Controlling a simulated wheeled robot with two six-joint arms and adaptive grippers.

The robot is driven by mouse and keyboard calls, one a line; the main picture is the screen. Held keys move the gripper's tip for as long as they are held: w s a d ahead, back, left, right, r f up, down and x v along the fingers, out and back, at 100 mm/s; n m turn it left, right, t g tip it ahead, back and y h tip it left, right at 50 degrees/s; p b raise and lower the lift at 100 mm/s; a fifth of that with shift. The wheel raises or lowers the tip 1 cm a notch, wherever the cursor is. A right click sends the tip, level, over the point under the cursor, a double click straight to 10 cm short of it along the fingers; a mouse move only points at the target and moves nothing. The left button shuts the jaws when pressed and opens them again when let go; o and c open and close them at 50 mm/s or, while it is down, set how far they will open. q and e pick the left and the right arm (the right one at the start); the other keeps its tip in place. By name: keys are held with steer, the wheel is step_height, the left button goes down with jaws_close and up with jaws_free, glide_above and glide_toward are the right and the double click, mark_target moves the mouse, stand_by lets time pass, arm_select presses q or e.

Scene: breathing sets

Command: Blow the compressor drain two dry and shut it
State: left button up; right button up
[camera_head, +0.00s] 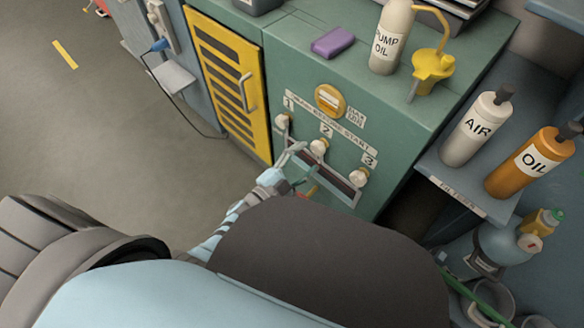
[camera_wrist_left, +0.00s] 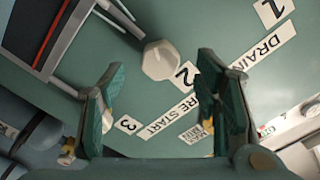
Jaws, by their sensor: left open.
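The green compressor cabinet (camera_head: 385,130) has three pale drain knobs in a slanting row, labelled 1, 2 and 3. Drain knob two (camera_head: 319,147) is the middle one; in the left wrist view it is a pale faceted knob (camera_wrist_left: 161,60) beside the label 2. My left gripper (camera_head: 300,168) is open and empty in front of the cabinet, just below knob two. In the wrist view knob two appears between its fingertips, not gripped; the distance to it is unclear. Knob one (camera_head: 283,120) and knob three (camera_head: 358,178) flank it. A white AIR bottle (camera_head: 474,130) stands on the right shelf.
A dark slotted tray (camera_head: 325,180) with a metal frame sits below the knobs. A purple block (camera_head: 333,42), a PUMP OIL bottle (camera_head: 388,50) and a yellow oiler (camera_head: 432,68) stand on the cabinet. An orange OIL bottle (camera_head: 530,163) stands beside AIR.

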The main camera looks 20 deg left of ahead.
arm_select(q)
steer(key=v, duration=0.8)
steer(key=shift+s, duration=0.3)
steer(key=shift+a, duration=0.1)
arm_select(e)
steer(key=shift+a, duration=0.1)
